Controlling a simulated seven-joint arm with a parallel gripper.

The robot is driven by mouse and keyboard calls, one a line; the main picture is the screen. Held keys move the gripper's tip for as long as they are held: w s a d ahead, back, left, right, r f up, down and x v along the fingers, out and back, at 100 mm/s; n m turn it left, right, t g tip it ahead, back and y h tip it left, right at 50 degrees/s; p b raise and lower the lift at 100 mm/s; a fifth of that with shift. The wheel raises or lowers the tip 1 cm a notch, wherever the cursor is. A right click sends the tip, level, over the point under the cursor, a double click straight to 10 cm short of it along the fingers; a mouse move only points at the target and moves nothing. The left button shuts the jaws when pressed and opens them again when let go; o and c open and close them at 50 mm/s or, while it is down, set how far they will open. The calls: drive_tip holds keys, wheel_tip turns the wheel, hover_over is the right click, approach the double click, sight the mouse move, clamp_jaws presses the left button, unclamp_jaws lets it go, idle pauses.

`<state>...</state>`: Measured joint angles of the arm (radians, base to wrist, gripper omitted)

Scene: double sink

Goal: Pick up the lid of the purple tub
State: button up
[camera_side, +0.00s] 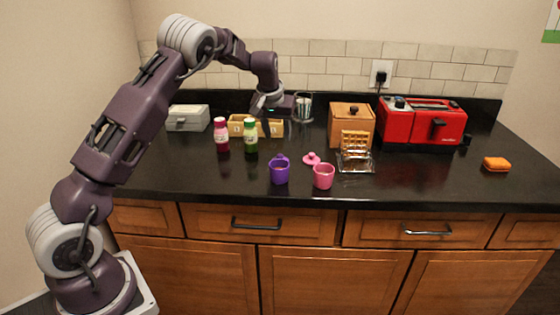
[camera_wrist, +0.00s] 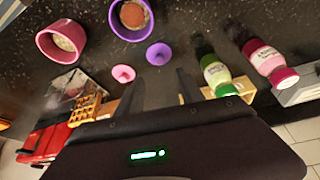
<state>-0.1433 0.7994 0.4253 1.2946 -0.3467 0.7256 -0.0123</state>
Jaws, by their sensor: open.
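The purple tub (camera_side: 279,175) stands on the black counter near its front edge. In the wrist view the tub (camera_wrist: 113,22) is open, with something brown inside. Its purple lid (camera_wrist: 159,53) lies apart from the tub, on the counter. In the side view the lid (camera_side: 281,158) shows just behind the tub, partly hidden by it. My gripper (camera_wrist: 160,92) is open and empty, its two dark fingers on either side of a gap in the wrist view. In the side view my gripper (camera_side: 274,104) is above the back of the counter, behind the lid and clear of it.
A pink tub (camera_side: 323,178) and pink lid (camera_side: 311,158) are close on the right. Pink-capped (camera_side: 221,135) and green (camera_side: 250,137) bottles stand left. The front-left counter is clear.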

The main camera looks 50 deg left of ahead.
sight(280, 154)
drive_tip(key=x, duration=0.8)
drive_tip(key=shift+s+f, duration=0.1)
drive_tip(key=shift+f, duration=0.35)
clamp_jaws()
